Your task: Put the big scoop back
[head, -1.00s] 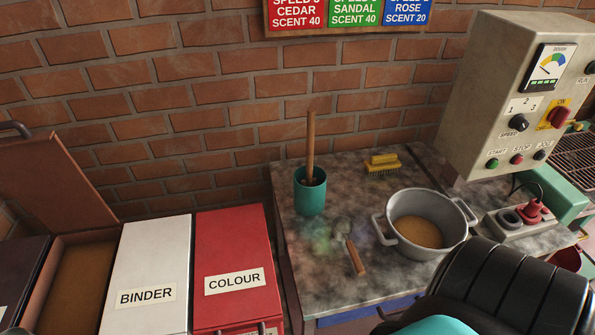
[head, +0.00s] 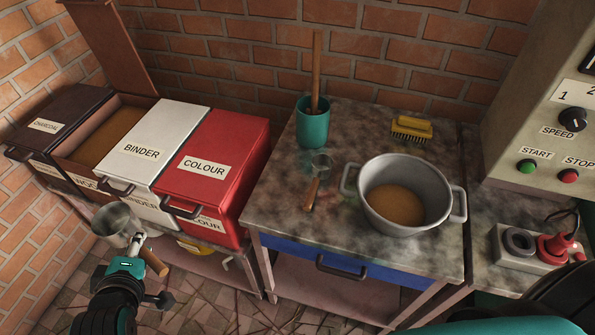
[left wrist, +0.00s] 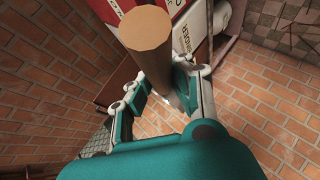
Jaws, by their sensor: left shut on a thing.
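The big scoop (head: 117,222) has a grey metal cup and a wooden handle. It is in the air at the left of the head view, in front of the bins. My left gripper (head: 137,243) is shut on its handle. In the left wrist view the round end of the big scoop's wooden handle (left wrist: 148,30) stands up between the fingers of my left gripper (left wrist: 165,92). The scoop's cup is hidden in that view. My right gripper is not in view.
An open bin (head: 82,155) holds brown powder, between the charcoal bin (head: 57,122) and the white binder bin (head: 160,145). The red colour bin (head: 222,160) is beside them. The bench (head: 270,205) carries a small scoop (head: 312,192), pot (head: 345,205), teal cup (head: 313,128) and brush (head: 411,128).

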